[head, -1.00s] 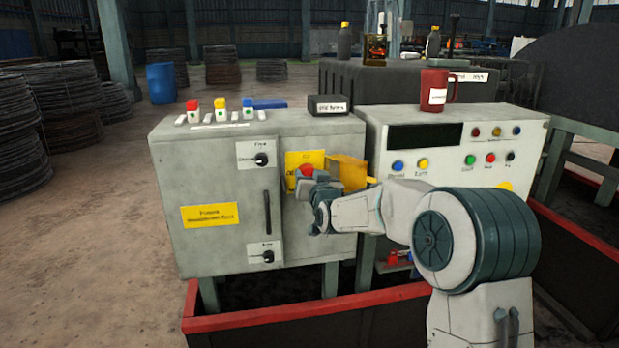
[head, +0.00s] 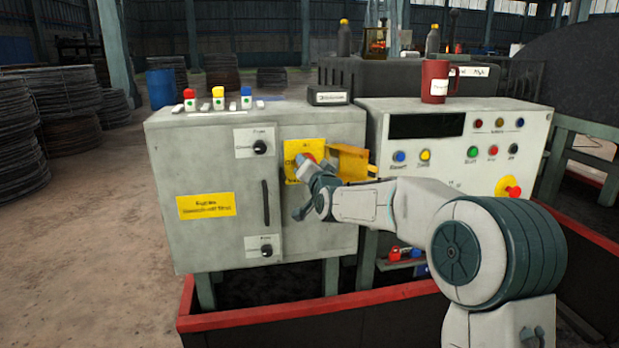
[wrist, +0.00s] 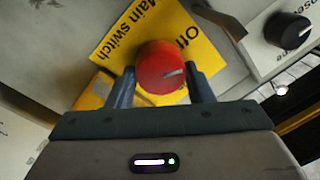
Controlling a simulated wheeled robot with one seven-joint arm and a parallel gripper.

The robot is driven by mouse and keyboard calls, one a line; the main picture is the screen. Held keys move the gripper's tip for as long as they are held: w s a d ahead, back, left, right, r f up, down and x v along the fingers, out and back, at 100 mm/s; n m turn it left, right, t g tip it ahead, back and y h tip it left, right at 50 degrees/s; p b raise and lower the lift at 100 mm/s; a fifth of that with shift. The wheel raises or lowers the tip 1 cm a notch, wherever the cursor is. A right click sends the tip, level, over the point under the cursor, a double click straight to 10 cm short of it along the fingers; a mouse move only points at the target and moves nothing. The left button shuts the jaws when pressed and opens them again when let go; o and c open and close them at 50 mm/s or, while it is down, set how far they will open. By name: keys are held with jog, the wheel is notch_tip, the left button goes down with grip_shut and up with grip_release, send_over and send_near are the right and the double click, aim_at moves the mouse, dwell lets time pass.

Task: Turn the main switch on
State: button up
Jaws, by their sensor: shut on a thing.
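The main switch is a red round knob (wrist: 162,68) with a pale pointer mark, on a yellow plate (wrist: 150,32) lettered "Main switch" and "Off" in the wrist view. My gripper (wrist: 162,84) has one finger on each side of the knob and is shut on it. In the head view the yellow plate (head: 304,150) is on the grey cabinet's front, and my gripper (head: 308,168) is at it, covering much of the red knob. A yellow flap (head: 350,162) stands out open to the right of the plate.
The cabinet door has a long dark handle (head: 266,203) and black knobs above (head: 260,147) and below (head: 267,251). To the right is a control panel (head: 480,130) with buttons and a red emergency stop. A red-edged trough (head: 300,312) runs along the floor in front.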

jog(key=shift+f+m+t+h+b, duration=0.1)
jog(key=shift+m+t+h+b, duration=0.1)
jog(key=shift+m+b, duration=2.75)
jog(key=shift+f+m+t+h+b, duration=0.1)
jog(key=shift+m+h+b, duration=0.1)
jog(key=shift+m+b, duration=2.75)
jog(key=shift+m+p, duration=0.65)
jog(key=shift+m, duration=0.05)
jog(key=o, duration=1)
jog(key=r+b+v, duration=0.1)
jog(key=b+v, duration=0.1)
jog(key=v, duration=1.1)
jog(key=shift+s+f, duration=0.4)
jog(key=shift+f, duration=0.1)
